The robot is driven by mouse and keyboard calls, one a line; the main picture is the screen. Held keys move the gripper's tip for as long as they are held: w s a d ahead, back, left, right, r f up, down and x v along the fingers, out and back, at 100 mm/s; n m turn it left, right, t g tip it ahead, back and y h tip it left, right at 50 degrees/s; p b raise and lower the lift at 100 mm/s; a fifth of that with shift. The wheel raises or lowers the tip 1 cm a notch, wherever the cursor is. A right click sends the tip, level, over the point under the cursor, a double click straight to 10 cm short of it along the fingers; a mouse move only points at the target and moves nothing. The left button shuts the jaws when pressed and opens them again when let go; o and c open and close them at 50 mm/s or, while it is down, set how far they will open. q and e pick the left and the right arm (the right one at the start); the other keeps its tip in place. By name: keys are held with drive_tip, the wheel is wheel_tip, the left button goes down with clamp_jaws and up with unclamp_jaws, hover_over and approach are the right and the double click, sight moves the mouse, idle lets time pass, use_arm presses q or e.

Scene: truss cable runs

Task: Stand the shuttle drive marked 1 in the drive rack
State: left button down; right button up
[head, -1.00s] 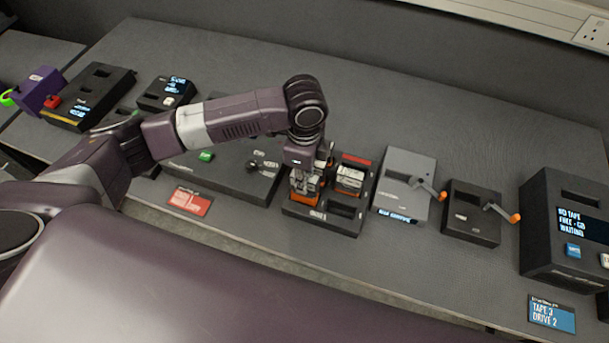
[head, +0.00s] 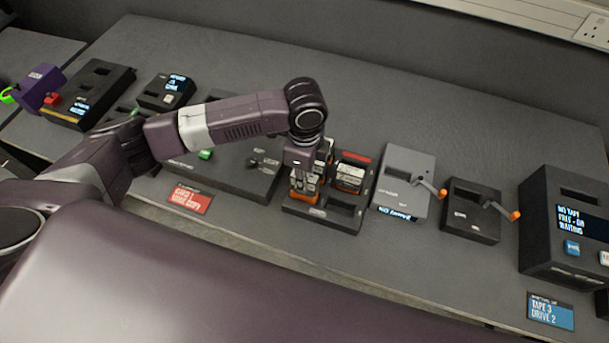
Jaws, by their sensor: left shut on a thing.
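The drive rack (head: 345,224) is a dark tray with slots near the middle of the table. My left gripper (head: 304,182) points down over its left part and is shut on a shuttle drive (head: 303,197) with an orange lower end. The drive looks upright at a left slot. The fingers hide much of it, and I cannot read its mark or tell how deep it sits. Another drive (head: 349,178), pale and orange, stands in the rack just to the right. The front right slot looks empty. My right gripper is not in view.
A grey crank box (head: 406,174) stands close on the rack's right, then a black crank box (head: 470,222) and a screen unit (head: 562,196). A wide dark console (head: 225,177) lies on the left. The table behind the rack is clear.

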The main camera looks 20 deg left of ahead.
use_arm(q)
drive_tip(key=shift+f, duration=0.75)
idle(0.5)
drive_tip(key=c, duration=1.7)
unclamp_jaws()
drive_tip(key=shift+o, duration=0.6)
drive_tip(key=shift+o, duration=1.3)
